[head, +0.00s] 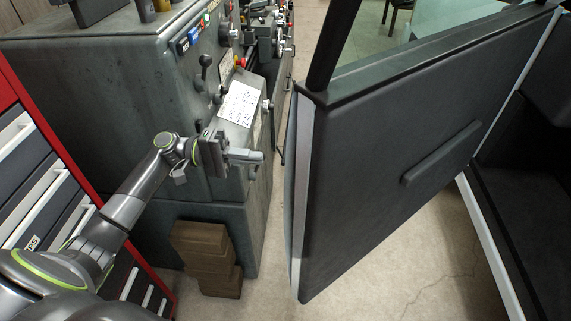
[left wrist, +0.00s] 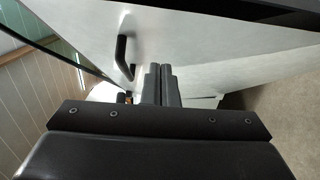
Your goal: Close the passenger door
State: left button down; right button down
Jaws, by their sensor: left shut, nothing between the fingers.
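The passenger door (head: 400,140) stands open in the head view, with its dark inner panel and armrest facing me. Its upright free edge is at the left and its hinge side is toward the cab at the right. My left gripper (head: 258,156) is shut and empty, to the left of the door's free edge with a gap between them. In the left wrist view the shut fingers (left wrist: 160,82) point toward the door's pale outer side (left wrist: 210,50), where a black handle (left wrist: 124,50) shows. Whether they touch it cannot be told. My right gripper is not in view.
A large grey machine (head: 100,90) with levers stands behind my left arm. A red tool cabinet (head: 40,170) with drawers is at the far left. Brown blocks (head: 207,258) lie on the floor by the machine. The cab sill (head: 487,240) is at the right, with open floor between.

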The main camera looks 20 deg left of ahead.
pick_arm(q)
jog(key=s+p+x, duration=0.2)
jog(key=p+x, duration=0.3)
jog(key=x, duration=0.4)
jog(key=shift+s+d, duration=0.15)
jog(key=shift+s, duration=0.25)
jog(key=shift+f, duration=0.1)
